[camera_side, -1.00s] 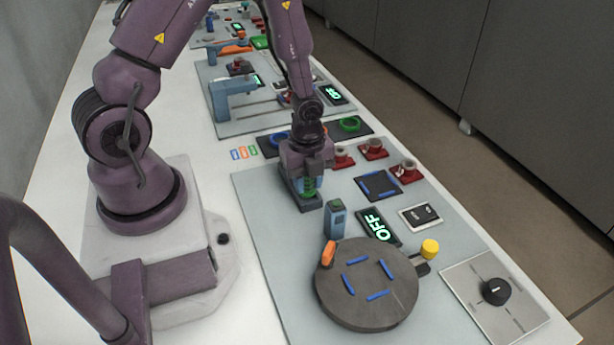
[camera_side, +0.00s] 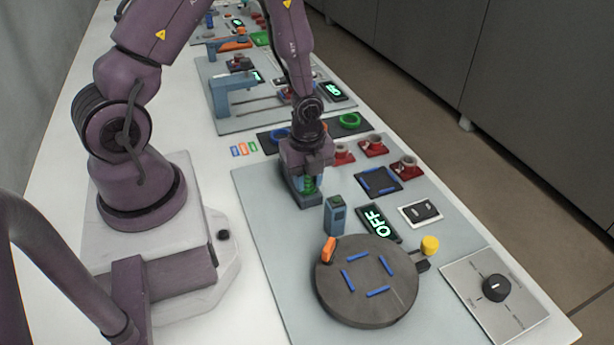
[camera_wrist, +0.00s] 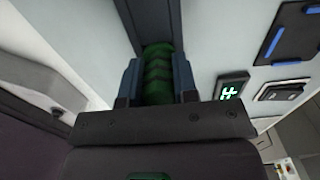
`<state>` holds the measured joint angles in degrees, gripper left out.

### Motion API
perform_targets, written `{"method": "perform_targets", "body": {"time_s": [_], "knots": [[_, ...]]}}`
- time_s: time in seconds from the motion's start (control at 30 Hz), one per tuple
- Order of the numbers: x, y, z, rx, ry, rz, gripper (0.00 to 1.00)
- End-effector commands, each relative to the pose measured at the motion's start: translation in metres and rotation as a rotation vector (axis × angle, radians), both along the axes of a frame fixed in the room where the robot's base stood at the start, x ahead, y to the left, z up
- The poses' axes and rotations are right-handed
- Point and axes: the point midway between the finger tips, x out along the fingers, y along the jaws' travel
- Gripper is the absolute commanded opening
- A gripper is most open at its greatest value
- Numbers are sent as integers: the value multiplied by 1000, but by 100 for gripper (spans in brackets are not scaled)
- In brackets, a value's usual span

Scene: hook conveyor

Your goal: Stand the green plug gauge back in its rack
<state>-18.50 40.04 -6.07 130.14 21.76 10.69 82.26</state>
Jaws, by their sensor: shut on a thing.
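The green plug gauge (camera_side: 309,184) is a ribbed green cylinder, and it stands about upright between the fingers of my gripper (camera_side: 306,184). In the wrist view the gauge (camera_wrist: 158,75) shows between two blue-grey fingers (camera_wrist: 158,84), which are shut on it. A dark block (camera_side: 313,202) lies directly below the fingers in the side view and looks like the rack. It appears as a dark strip (camera_wrist: 152,18) beyond the gauge in the wrist view. The gauge's lower end is hidden, so I cannot tell whether it is seated in the block or just above it.
A blue-grey post (camera_side: 335,214) stands close in front of my gripper. A dark round turntable (camera_side: 345,305) with an orange piece lies nearer the camera. An OFF display (camera_side: 378,222), red holders (camera_side: 404,167) and a dark square pad (camera_side: 378,181) are to the right.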

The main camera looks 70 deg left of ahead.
Motion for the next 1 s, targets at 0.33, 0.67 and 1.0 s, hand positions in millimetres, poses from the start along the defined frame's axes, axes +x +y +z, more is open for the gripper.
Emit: {"method": "perform_targets", "body": {"time_s": [0.33,0.67,1.0], "knots": [[0,0,0,0,0,0,57],[0,0,0,0,0,0,78],[0,0,6,-1,-1,0,78]]}}
